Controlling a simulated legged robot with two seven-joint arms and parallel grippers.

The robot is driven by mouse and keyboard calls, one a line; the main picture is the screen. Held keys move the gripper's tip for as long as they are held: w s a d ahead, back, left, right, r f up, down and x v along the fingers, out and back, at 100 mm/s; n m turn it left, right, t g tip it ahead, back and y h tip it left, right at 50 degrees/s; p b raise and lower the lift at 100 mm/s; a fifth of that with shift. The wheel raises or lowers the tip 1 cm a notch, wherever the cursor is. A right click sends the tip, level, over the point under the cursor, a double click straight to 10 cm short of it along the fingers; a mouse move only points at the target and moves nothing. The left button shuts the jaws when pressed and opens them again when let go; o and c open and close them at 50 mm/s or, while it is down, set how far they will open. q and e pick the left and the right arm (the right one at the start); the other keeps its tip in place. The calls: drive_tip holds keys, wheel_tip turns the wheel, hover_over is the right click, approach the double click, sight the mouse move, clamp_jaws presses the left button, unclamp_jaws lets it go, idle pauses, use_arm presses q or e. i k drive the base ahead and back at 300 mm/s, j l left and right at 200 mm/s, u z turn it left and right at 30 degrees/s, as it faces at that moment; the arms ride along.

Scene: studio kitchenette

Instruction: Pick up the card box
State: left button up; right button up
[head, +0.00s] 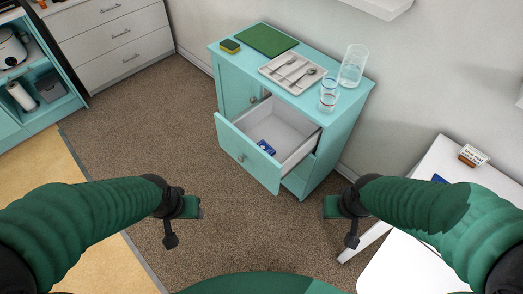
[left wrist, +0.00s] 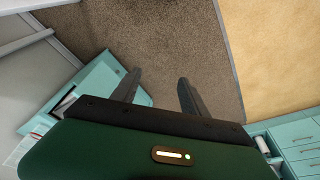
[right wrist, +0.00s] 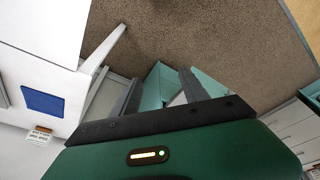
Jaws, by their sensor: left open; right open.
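A small blue box with white markings (head: 266,147), which looks like the card box, lies in the open drawer (head: 245,146) of the teal cabinet, near the drawer's front panel. My left gripper (head: 199,210) is open and empty over the carpet, to the left of and nearer than the drawer. It also shows open in the left wrist view (left wrist: 159,78). My right gripper (head: 326,208) is open and empty, to the right of the drawer and apart from it. It also shows in the right wrist view (right wrist: 160,78). Neither wrist view clearly shows the blue box.
The cabinet top (head: 228,53) carries a green board (head: 267,40), a sponge (head: 230,46), a cutlery tray with spoons (head: 272,72) and two glasses (head: 353,65). A white desk (head: 425,215) stands at right, with a flat blue item (right wrist: 43,103) and a small card stand (head: 472,156). Carpet is clear.

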sight(263, 144)
drive_tip(key=i+j+z, duration=0.4)
drive_tip(key=i, duration=0.25)
drive_tip(key=i+j+z, duration=0.45)
drive_tip(key=i, duration=0.15)
drive_tip(key=i+l, duration=0.05)
